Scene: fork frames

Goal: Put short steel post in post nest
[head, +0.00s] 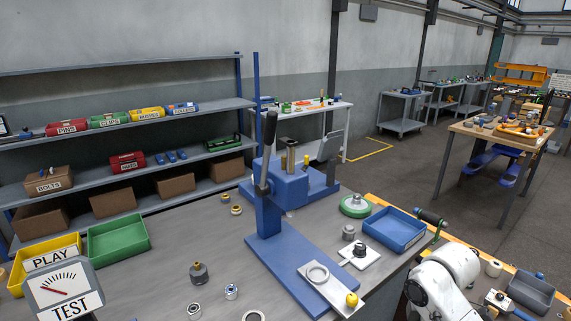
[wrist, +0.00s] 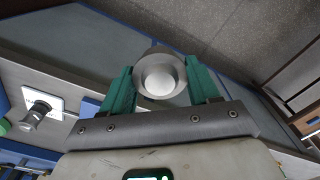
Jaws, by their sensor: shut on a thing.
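My gripper (wrist: 160,85) shows in the wrist view with its two green fingers shut on a round steel piece, which I take for the short steel post (wrist: 159,75). I look at its pale round end; its length is hidden. I cannot make out the gripper or the held post clearly in the head view. I cannot tell for sure which fixture is the post nest. A pale plate with a ring (head: 317,274) lies on the blue press base, and a white plate with a dark knob (head: 360,254) lies to its right.
The blue press (head: 268,215) with its tall lever stands mid-bench. A blue tray (head: 394,229), a green-rimmed wheel (head: 355,206) and a grey cylinder (head: 348,232) are right of it. A yellow ball (head: 352,299) sits at the plate's front. Bare bench (head: 180,240) shows at left.

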